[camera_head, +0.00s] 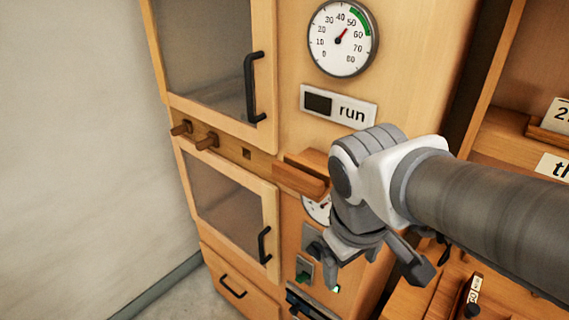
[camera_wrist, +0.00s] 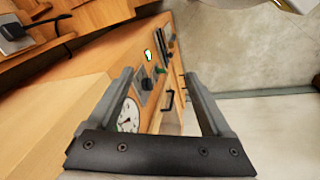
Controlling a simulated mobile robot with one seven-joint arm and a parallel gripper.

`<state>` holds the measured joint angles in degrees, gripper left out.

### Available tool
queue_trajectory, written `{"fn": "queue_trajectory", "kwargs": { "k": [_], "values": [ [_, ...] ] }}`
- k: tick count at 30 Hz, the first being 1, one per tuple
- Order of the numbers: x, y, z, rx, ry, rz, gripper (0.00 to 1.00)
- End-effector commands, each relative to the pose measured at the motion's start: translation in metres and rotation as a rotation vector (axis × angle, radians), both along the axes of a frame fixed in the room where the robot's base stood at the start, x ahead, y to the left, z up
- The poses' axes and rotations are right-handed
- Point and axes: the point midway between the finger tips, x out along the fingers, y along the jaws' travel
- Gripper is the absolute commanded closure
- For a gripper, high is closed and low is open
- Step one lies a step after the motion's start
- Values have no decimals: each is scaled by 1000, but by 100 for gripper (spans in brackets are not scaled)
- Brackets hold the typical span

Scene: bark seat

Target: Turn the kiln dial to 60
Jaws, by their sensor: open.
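The wooden kiln cabinet (camera_head: 290,75) fills the middle of the head view. A large round gauge (camera_head: 342,58) on its upper front reads 0 to 80, with a green arc on its right side and a red needle near 50. A smaller white gauge (camera_head: 316,208) is partly hidden behind my arm; a white gauge (camera_wrist: 128,117) shows beside a finger in the wrist view. Small dark controls (camera_wrist: 160,70) lie beyond my fingertips; I cannot tell which is the kiln dial. My gripper (camera_head: 372,264) is open and empty before the lower front, also in the wrist view (camera_wrist: 158,76).
A wooden ledge (camera_head: 302,180) sticks out beside my wrist. Black door handles (camera_head: 250,88) and wooden pegs (camera_head: 205,140) project at left. A "run" plate (camera_head: 350,112) sits below the large gauge. Shelves (camera_head: 520,100) stand at right. Open floor shows at lower left.

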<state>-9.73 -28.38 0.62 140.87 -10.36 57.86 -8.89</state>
Motion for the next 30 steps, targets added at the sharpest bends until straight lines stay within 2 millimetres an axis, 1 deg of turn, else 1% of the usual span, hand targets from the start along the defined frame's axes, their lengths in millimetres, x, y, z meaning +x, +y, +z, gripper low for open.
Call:
{"fn": "queue_trajectory", "kwargs": {
  "k": [1, 6, 11, 17, 23, 26, 30],
  "values": [
    [1, 3, -15, -56, 73, 87, 17],
    [3, 5, -45, -250, 285, 370, 17],
    [8, 9, -70, -438, 477, 638, 17],
    [20, 19, -96, -685, 712, 966, 17],
    [37, 39, -123, -952, 943, 1276, 17],
    [45, 54, -137, -1096, 1056, 1421, 17],
    [54, 80, -159, -1311, 1216, 1604, 17]
  ]
}}
